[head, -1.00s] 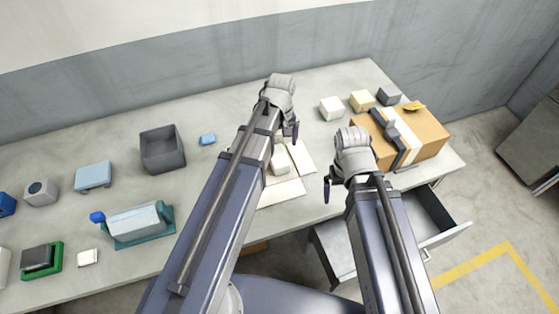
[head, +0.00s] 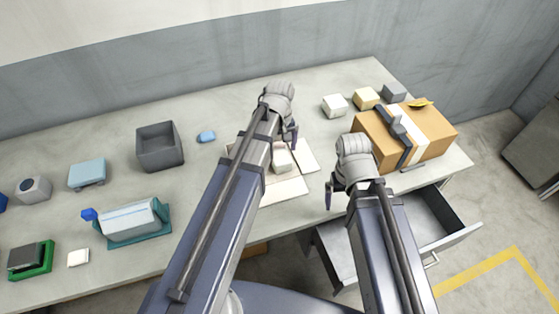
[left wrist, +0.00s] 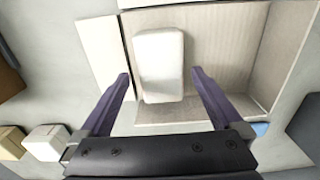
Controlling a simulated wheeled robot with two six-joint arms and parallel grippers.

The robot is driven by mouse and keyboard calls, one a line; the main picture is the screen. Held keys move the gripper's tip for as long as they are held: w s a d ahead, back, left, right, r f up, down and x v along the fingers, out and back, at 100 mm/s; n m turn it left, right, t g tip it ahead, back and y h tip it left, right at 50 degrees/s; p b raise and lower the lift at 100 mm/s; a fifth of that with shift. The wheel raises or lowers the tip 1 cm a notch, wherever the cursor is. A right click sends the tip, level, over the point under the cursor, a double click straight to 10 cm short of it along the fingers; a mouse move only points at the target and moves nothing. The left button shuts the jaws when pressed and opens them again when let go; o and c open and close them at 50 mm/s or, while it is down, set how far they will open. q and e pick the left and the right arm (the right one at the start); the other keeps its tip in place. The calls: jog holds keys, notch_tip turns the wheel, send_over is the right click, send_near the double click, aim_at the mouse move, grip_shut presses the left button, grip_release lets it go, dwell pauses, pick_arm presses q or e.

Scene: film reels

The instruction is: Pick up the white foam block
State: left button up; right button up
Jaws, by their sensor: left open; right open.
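A white block with rounded edges (head: 282,161), which looks like the foam block, lies in an open shallow cardboard box (head: 288,190) on the table. My left arm covers part of the box in the head view. In the left wrist view the block (left wrist: 160,55) stands out inside the box (left wrist: 222,40). My left gripper (left wrist: 161,75) is open, with its fingers to either side of the block's near part in the picture; I see no clear contact. My left gripper (head: 292,138) also shows in the head view. My right gripper (head: 331,188) is open and empty over the table's front part.
A white cube (head: 334,105), a yellow cube (head: 366,97) and a grey cube (head: 394,92) stand at the back right. A taped carton (head: 432,131) is right of my right gripper. An open drawer (head: 452,225) juts out in front. A grey bin (head: 160,147) stands left.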

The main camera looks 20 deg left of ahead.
aim_at(279, 153)
pick_arm(q)
notch_tip(279, 153, down, 3)
jog(key=shift+f+b, duration=0.15)
jog(key=shift+b, duration=1)
pick_arm(e)
notch_tip(279, 153, down, 3)
jog(key=shift+f, duration=0.1)
pick_arm(q)
jog(key=c, duration=1.3)
jog(key=shift+o, duration=0.2)
jog(key=shift+r, duration=0.2)
